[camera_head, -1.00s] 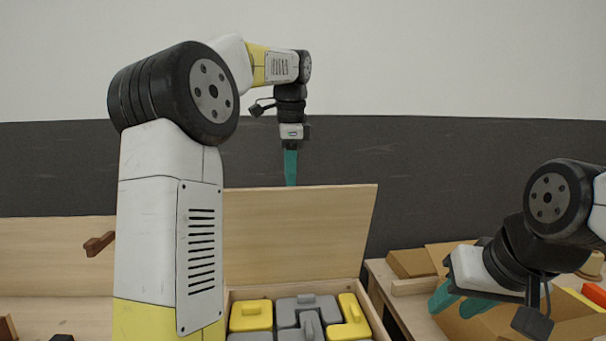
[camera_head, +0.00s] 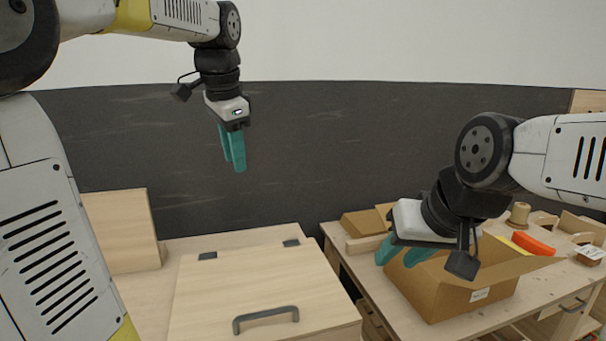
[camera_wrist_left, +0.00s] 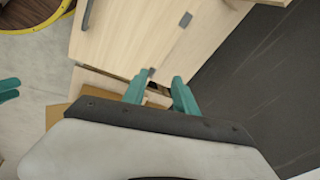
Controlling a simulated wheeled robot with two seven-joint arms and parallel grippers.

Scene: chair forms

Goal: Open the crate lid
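The crate lid (camera_head: 230,285) is a pale wooden panel lying flat and closed over the crate. It has a grey bar handle (camera_head: 265,318) near its front edge and two dark hinges at the back. The lid also shows in the left wrist view (camera_wrist_left: 120,40). The crate's inside is hidden. My left gripper (camera_head: 236,170) hangs in the air above and behind the lid, touching nothing. Its teal fingers stand apart and empty in the left wrist view (camera_wrist_left: 158,92). My right gripper (camera_head: 402,256) is open and empty, just left of the cardboard box.
A cardboard box (camera_head: 440,290) stands on the wooden workbench (camera_head: 400,318) at right. An orange item (camera_head: 533,243) and a spool (camera_head: 519,214) lie behind it. An upright wooden panel (camera_head: 125,230) stands left of the lid. The air above the lid is clear.

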